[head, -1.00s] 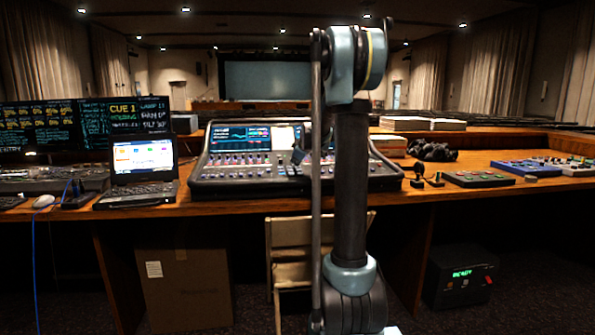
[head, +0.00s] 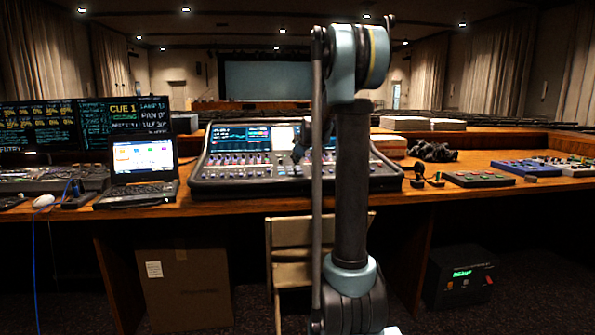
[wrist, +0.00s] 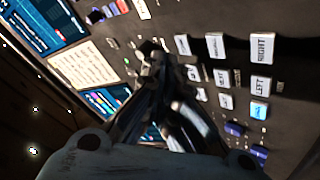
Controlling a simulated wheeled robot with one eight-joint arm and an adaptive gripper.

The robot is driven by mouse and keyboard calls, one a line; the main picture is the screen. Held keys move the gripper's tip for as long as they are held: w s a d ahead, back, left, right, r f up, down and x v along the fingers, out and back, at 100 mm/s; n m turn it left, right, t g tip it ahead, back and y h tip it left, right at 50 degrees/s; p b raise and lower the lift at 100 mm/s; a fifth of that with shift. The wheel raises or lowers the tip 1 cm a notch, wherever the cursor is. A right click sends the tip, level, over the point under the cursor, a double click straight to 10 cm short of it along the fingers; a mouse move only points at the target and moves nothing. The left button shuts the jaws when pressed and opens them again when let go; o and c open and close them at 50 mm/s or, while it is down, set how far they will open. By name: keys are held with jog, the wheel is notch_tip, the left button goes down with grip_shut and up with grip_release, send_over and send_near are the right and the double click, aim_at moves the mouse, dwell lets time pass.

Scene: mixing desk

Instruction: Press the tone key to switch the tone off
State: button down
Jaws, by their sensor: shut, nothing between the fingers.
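The mixing console (head: 215,180) stands on the desk, with screens at its back and rows of keys and faders. In the wrist view, its panel (wrist: 215,20) fills most of the picture, tilted. White keys there include one that reads RIGHT (wrist: 262,48); one key below it glows pale blue (wrist: 259,111). I cannot tell which key is the tone key; it may be hidden behind my fingers. My gripper (wrist: 151,52) is shut and empty over the panel, close to the small keys beside the screens. Whether it touches the panel is unclear. In the head view my arm covers part of the console.
A laptop (head: 143,160) and a mouse (head: 43,201) are left of the console. To its right are a dark bundle (head: 433,152), a small key box (head: 478,179) and a blue box (head: 525,169). A chair (head: 290,245) stands below the desk edge.

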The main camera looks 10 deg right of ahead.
jog(key=shift+s+r, duration=0.15)
jog(key=shift+r, duration=1.05)
jog(key=shift+s+r, duration=0.1)
jog(key=shift+r, duration=1.05)
jog(key=s+f, duration=0.1)
jog(key=s, duration=0.3)
jog(key=s+f+m+g, duration=0.1)
jog(key=s, duration=0.4)
jog(key=s+a+f+m+g, duration=0.1)
jog(key=s, duration=0.3)
jog(key=shift+s, duration=0.4)
jog(key=s+d+f+m+g+h, duration=0.1)
jog(key=s+f+m+g, duration=0.15)
jog(key=s+f, duration=0.8)
jog(key=s+f+m+g, duration=0.2)
jog(key=s+f+m, duration=0.2)
jog(key=s, duration=1.4)
jog(key=s+d+f+m+g+h, duration=0.1)
jog(key=s+f+m+g, duration=0.15)
jog(key=s+f, duration=0.85)
notch_tip(320, 180, up, 44)
jog(key=f+t, duration=0.1)
send_over(298, 167)
jog(key=shift+w+r, duration=0.2)
jog(key=shift+r, duration=0.05)
